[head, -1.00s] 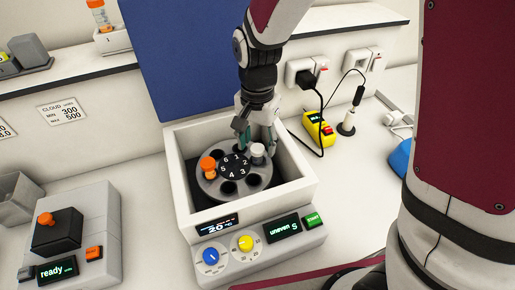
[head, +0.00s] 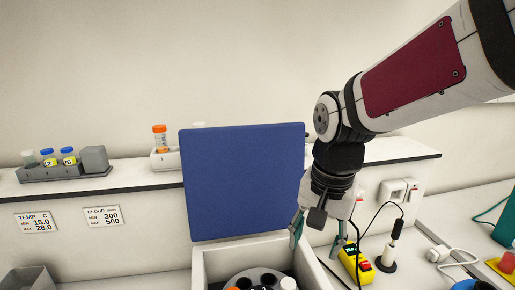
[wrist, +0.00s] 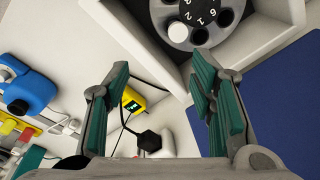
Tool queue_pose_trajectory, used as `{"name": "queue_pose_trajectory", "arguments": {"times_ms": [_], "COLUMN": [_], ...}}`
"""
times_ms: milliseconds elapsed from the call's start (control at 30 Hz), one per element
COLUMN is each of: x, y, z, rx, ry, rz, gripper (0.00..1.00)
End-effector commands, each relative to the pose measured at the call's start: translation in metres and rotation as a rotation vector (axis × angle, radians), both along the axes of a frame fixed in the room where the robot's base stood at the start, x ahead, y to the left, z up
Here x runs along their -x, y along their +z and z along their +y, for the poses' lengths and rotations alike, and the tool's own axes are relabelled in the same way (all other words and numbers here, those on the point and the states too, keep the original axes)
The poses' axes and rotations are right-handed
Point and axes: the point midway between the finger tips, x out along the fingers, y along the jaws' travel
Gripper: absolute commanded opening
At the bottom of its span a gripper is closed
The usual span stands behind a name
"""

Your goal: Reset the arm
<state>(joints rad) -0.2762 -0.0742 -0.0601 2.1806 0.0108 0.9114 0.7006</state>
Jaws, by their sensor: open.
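My gripper (head: 318,232) is open and empty, with teal finger pads pointing down. In the head view it hangs at the right side of the open blue lid (head: 243,180), above the right edge of the centrifuge (head: 222,258). In the wrist view the gripper (wrist: 160,95) has its fingers spread wide with nothing between them. The numbered rotor (wrist: 190,18) shows at the top of the wrist view, with a white-capped tube (wrist: 178,31) in one hole. In the head view the rotor is cut off at the bottom, with an orange cap (head: 232,288) showing.
A yellow device (head: 356,264) and a dark pen on a stand (head: 387,262) are right of the centrifuge, with black cables. A shelf behind holds a rack of several vials (head: 62,169) and an orange-capped tube (head: 160,137). A blue object (wrist: 30,90) lies at the left of the wrist view.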

Motion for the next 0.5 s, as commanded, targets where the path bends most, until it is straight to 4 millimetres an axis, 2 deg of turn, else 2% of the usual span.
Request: {"name": "queue_pose_trajectory", "arguments": {"times_ms": [33,200,333,500], "x": [0.011,0.046,0.075,0.107], "y": [0.013,0.041,0.056,0.064], "z": [-0.01,-0.037,-0.055,-0.07], "rx": [-0.003,0.02,0.061,0.128], "ry": [0.031,0.171,0.272,0.382], "rz": [-0.04,-0.154,-0.239,-0.325], "gripper": [0.5,0.5,0.5,0.5]}}
